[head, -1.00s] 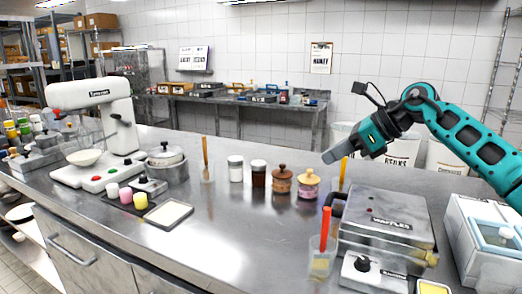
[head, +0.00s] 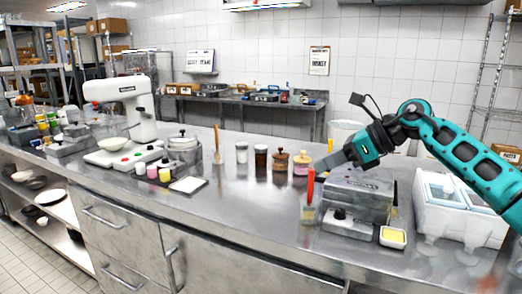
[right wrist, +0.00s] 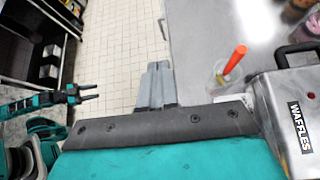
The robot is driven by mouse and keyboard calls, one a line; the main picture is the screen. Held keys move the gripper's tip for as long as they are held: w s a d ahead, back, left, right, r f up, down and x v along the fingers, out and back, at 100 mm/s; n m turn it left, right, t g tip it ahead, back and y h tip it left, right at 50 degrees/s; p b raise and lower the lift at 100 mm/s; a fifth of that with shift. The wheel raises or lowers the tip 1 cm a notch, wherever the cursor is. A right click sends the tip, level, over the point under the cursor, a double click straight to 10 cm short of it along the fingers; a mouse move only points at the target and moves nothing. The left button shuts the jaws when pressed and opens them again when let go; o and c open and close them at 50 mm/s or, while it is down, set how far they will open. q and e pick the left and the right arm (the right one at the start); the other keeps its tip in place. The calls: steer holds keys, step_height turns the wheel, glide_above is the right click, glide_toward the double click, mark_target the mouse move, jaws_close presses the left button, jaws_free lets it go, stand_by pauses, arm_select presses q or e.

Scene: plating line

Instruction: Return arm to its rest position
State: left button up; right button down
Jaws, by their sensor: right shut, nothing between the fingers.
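My right arm comes in from the right in the head view. Its gripper (head: 330,161) is shut and empty, held in the air above the back of the waffle maker (head: 358,196). In the right wrist view the closed fingers (right wrist: 157,86) point past the counter's edge over the tiled floor. My left gripper is not in the head view; a teal arm with a dark gripper (right wrist: 78,93) shows at the left of the right wrist view, its fingers slightly apart.
A container with an orange-handled tool (head: 309,205) stands left of the waffle maker, and a white lidded bin (head: 450,222) stands right. Several jars (head: 261,160), a pot (head: 185,150) and a white mixer (head: 135,105) line the counter. The counter's front middle is clear.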

steer(key=s+a+f+m+t+y, duration=0.2)
steer(key=s+a+f+m+y, duration=0.4)
steer(key=a+f+m+y, duration=0.35)
steer(key=s+d+f+n+t+h, duration=0.1)
steer(key=s+d+f+n+h, duration=0.3)
steer(key=s+f+n+h, duration=0.2)
steer(key=s+d+f+n+t+h, duration=0.2)
steer(key=s+d+f+n+h, duration=0.2)
steer(key=s+f+n, duration=0.6)
steer(key=s+d+f+n+t+h, duration=0.1)
steer(key=s+d+f+n+h, duration=0.4)
steer(key=f+n, duration=0.9)
steer(key=s+n+h, duration=0.2)
steer(key=s+n, duration=0.1)
steer(key=n, duration=0.2)
steer(key=shift+s+f+t+h, duration=0.2)
steer(key=shift+s+t+h, duration=0.1)
steer(key=shift+s+h, duration=0.05)
steer(key=c, duration=1.8)
jaws_free()
steer(key=shift+n, duration=0.25)
steer(key=shift+c, duration=0.2)
